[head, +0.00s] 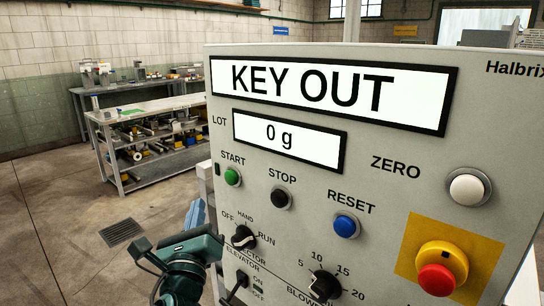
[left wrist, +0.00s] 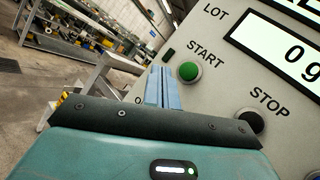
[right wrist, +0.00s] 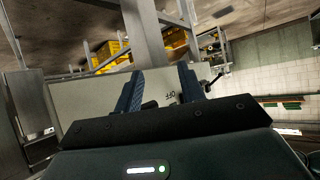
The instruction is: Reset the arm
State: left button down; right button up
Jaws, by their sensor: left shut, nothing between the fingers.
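The grey control panel (head: 400,185) fills the right of the head view. Its upper display (head: 330,90) reads KEY OUT and its lower display (head: 290,140) reads 0 g. My left gripper (head: 197,212) is at the panel's left edge, below the green START button (head: 232,177). In the left wrist view its blue fingers (left wrist: 162,88) are together and empty, beside the START button (left wrist: 188,71). My right gripper (right wrist: 160,85) shows only in the right wrist view, with its fingers apart. A grey surface with dark lettering lies beyond them; I cannot tell whether the fingers touch anything.
The panel also carries a black STOP button (head: 281,198), blue RESET button (head: 346,226), white ZERO button (head: 467,188), red emergency stop (head: 437,279) and black selector knobs. A workbench (head: 150,112) stands behind at left. Open floor (head: 70,215) lies at the left.

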pick_arm(q)
jog(key=s+f+n+g+h+p, duration=0.1)
jog(key=s+f+n+g, duration=0.2)
jog(key=f, duration=0.4)
jog(key=s+d+f+n+g+h, duration=0.1)
jog(key=s+f+n, duration=0.2)
jog(key=f+n, duration=0.3)
jog(key=s+f+n+g+h+p, duration=0.1)
jog(key=s+f+n+g, duration=0.2)
jog(key=f, duration=0.5)
jog(key=s+d+f+n+g+h, duration=0.1)
jog(key=s+f+n+g+h, duration=0.1)
jog(key=s+f+n, duration=1)
jog(key=shift+s+d+n+g, duration=0.15)
jog(key=shift+s+n+g, duration=0.75)
jog(key=shift+s+n, duration=0.3)
pick_arm(e)
jog(key=shift+s+d+f, duration=0.25)
jog(key=shift+d+f, duration=0.1)
pick_arm(q)
jog(key=c, duration=2.2)
grip_release()
pick_arm(e)
jog(key=shift+a+r, duration=0.1)
